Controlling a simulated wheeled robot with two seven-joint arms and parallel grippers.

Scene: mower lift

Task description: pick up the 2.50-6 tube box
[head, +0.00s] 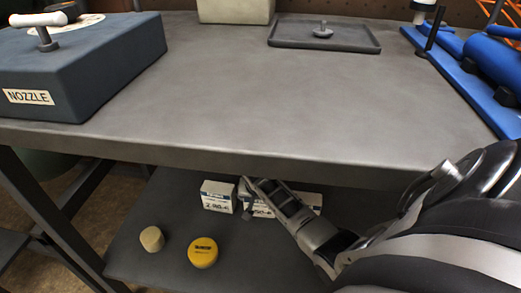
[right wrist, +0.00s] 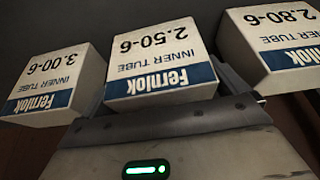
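The 2.50-6 tube box (right wrist: 163,50) is a white box with a blue Fernlok band, in the middle of the right wrist view, its print upside down there. In the head view it stands on the lower shelf (head: 150,205), partly covered by my right gripper (head: 250,200). The right gripper is at the box, with dark finger parts showing close along both sides of it in the wrist view. Whether the fingers press on the box is not clear. My left gripper is not in view.
The 2.80-6 box (head: 217,197) stands close on the left, the 3.00-6 box (right wrist: 55,85) on the other side. A yellow round tin (head: 203,252) and a beige cylinder (head: 152,239) sit nearer the front. The bench top (head: 270,90) overhangs the shelf.

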